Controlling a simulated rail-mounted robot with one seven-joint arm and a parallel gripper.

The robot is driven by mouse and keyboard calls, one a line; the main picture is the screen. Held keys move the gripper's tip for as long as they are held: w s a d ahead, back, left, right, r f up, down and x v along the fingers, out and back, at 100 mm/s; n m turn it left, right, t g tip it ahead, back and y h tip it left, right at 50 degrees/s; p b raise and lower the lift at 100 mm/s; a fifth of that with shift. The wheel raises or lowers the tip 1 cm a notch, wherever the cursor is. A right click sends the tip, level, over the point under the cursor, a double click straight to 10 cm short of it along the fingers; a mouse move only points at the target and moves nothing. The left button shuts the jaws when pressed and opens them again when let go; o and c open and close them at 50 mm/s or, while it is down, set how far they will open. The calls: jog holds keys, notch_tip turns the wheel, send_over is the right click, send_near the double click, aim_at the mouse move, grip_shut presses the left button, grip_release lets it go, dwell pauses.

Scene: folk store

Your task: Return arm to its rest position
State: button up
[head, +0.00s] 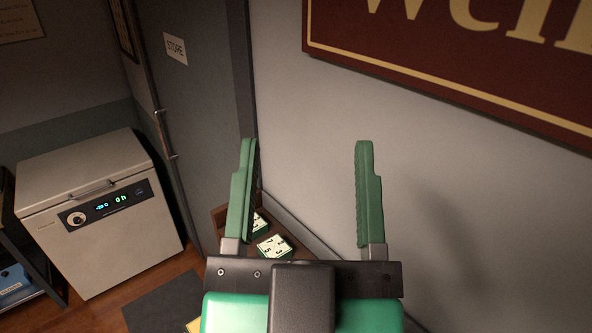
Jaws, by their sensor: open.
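My gripper (307,150) is in the lower middle of the head view, its two green fingers pointing up and spread wide apart. Nothing is between the fingers. Its dark body with green parts fills the bottom edge and hides part of what lies behind it.
A grey chest unit (100,225) with a lit display stands at the left. A door (185,110) with a STORE sign (176,49) is beside it. Green-and-white boxes (275,247) sit on a brown surface behind my gripper. A dark red sign (450,50) hangs on the pale wall (440,180).

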jog(key=shift+s+d+r+t, duration=0.3)
jog(key=shift+s+d+r, duration=0.15)
jog(key=shift+r, duration=0.25)
notch_tip(320, 180, up, 11)
jog(key=p, duration=1.1)
jog(key=shift+a, duration=0.15)
